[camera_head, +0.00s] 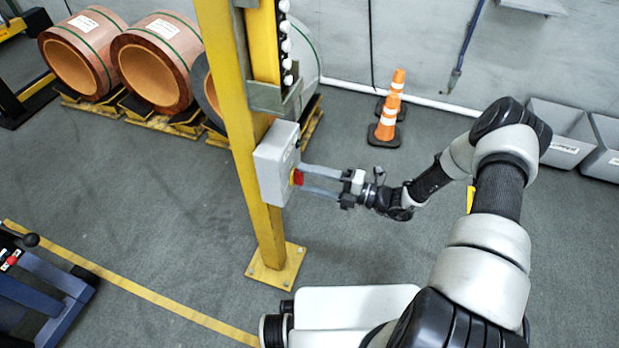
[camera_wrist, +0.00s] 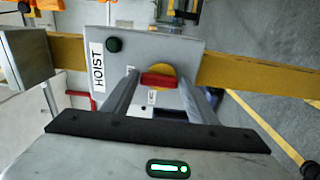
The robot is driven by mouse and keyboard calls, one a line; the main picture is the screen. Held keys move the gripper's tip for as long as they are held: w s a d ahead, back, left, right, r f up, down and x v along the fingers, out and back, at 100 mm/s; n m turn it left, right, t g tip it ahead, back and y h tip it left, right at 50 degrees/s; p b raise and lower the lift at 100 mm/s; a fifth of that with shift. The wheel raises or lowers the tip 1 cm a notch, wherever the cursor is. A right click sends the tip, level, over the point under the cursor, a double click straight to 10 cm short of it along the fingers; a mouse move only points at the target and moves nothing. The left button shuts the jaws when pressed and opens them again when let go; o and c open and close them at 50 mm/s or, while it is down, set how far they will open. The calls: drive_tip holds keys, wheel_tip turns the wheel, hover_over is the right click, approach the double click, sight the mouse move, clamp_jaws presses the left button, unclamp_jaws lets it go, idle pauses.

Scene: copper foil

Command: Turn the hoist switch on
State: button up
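The hoist switch is a red handle (camera_head: 297,177) on a grey box (camera_head: 272,165) fixed to a yellow post. In the wrist view the red handle (camera_wrist: 158,80) lies crosswise on a yellow disc (camera_wrist: 162,71). The box face (camera_wrist: 190,62) bears a label reading HOIST (camera_wrist: 97,68) and a dark green round lamp or button (camera_wrist: 114,44). My gripper (camera_head: 302,178) is open, its fingers reaching to the box face. In the wrist view my gripper (camera_wrist: 160,82) has one finger beyond each end of the handle, with narrow gaps.
The yellow post (camera_head: 240,130) stands on a floor plate. Copper coils (camera_head: 155,62) rest on pallets behind it. Orange cones (camera_head: 387,122) and grey bins (camera_head: 565,135) stand near the wall. A blue machine (camera_head: 40,300) is at lower left. The floor between is clear.

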drive_tip(key=shift+o, duration=1.1)
drive_tip(key=p+v, duration=0.1)
drive_tip(key=v, duration=1.6)
drive_tip(key=shift+d, duration=0.2)
drive_tip(key=shift+r, duration=0.1)
